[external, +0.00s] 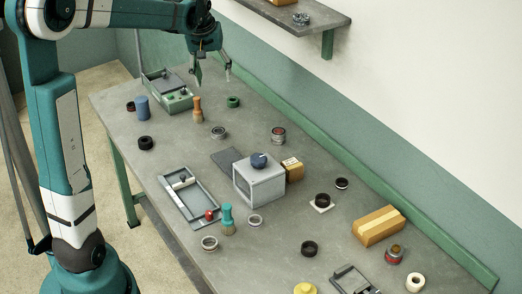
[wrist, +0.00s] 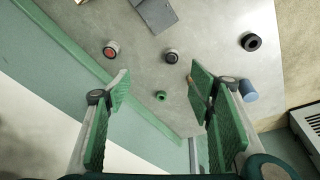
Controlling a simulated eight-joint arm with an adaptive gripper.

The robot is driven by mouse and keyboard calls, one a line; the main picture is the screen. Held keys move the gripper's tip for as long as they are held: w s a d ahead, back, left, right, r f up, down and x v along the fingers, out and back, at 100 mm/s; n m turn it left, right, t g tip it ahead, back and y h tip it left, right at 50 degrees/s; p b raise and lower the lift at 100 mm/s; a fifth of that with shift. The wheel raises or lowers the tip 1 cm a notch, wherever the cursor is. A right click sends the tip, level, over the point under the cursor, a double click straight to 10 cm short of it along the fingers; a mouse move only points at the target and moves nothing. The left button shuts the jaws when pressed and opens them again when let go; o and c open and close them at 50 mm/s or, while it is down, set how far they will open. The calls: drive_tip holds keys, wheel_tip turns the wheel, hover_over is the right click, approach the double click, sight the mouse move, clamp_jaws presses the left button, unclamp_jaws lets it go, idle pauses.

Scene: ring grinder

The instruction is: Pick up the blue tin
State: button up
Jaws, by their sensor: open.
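The blue tin (external: 142,107) is a plain upright cylinder on the far left of the grey bench, beside a green-trimmed tray device. In the wrist view the blue tin (wrist: 249,91) shows at the right, just outside the right-hand finger, which partly overlaps its edge. My gripper (external: 213,74) is open and empty above the far end of the bench, to the right of the tin and higher than it. In the wrist view my gripper (wrist: 160,88) has its green pads wide apart, with a small green ring (wrist: 160,96) visible between them.
The tray device (external: 168,93) lies right of the tin, and a wood-handled brush (external: 198,109) stands further right. A black ring (external: 145,143) lies in front of the tin. A grey box with a blue knob (external: 259,180) stands mid-bench. A wall shelf (external: 285,17) is at upper right.

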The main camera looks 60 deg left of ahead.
drive_tip(key=a+f+n, duration=0.2)
drive_tip(key=a+f, duration=0.2)
drive_tip(key=a, duration=0.8)
drive_tip(key=n+g+h, duration=0.2)
drive_tip(key=n, duration=0.4)
approach(137, 97)
drive_tip(key=f, duration=0.4)
drive_tip(key=w+f, duration=0.1)
drive_tip(key=f, duration=0.1)
drive_tip(key=shift+d, duration=0.3)
drive_tip(key=shift+s+a+f, duration=0.2)
drive_tip(key=shift+s+a, duration=0.1)
drive_tip(key=shift+f, duration=1.3)
drive_tip(key=shift+d+f, duration=0.15)
drive_tip(key=shift+f, duration=2.45)
